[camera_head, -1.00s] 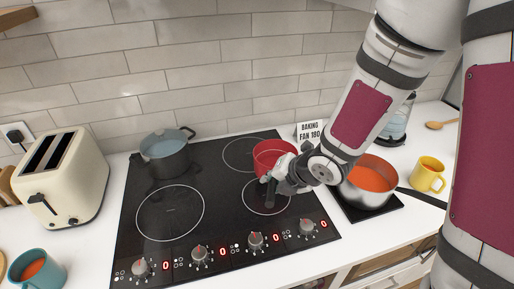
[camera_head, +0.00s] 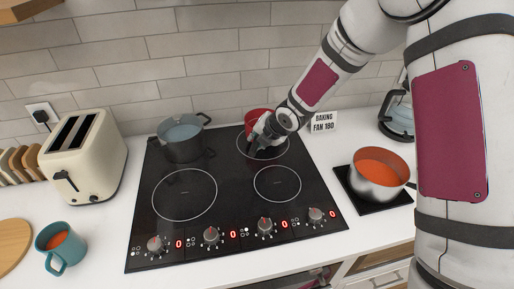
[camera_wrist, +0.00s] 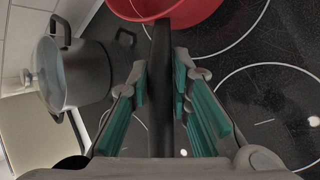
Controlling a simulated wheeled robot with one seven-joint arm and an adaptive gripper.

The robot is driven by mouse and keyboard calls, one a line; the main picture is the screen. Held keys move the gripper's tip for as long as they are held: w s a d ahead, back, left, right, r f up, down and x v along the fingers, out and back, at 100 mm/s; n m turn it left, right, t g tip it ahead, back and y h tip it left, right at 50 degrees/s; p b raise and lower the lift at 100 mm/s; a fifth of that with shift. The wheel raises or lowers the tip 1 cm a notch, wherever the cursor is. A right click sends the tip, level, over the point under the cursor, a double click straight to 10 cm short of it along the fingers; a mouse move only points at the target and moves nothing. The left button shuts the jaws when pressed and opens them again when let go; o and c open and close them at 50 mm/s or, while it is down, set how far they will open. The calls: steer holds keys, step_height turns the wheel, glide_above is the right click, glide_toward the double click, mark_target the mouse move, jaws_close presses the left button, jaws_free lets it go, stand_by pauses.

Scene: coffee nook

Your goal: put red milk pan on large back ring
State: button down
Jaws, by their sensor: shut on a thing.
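The red milk pan (camera_head: 254,117) is at the back right of the black hob, partly hidden behind my gripper (camera_head: 258,142) in the head view. The wrist view shows its red wall (camera_wrist: 212,32) at the top and its dark handle (camera_wrist: 162,55) running down between my fingers. My gripper (camera_wrist: 162,88) is shut on that handle. The large back ring (camera_head: 288,148) lies under and in front of the pan. The pan looks towards the ring's far side; I cannot tell whether its base touches the glass.
A grey-blue pot (camera_head: 184,146) stands on the back left. The front left ring (camera_head: 184,194) and front right ring (camera_head: 277,184) are bare. A pan of red soup (camera_head: 378,178) sits on a black mat right of the hob. A sign (camera_head: 322,121) stands behind.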

step_height(320, 180, down, 2)
steer(key=shift+a+f+p, duration=0.1)
steer(key=shift+f+p, duration=0.05)
steer(key=shift+p, duration=0.25)
steer(key=shift+w+f, duration=0.1)
steer(key=shift+f, duration=0.45)
steer(key=c, duration=1.5)
jaws_free()
steer(key=shift+o, duration=0.2)
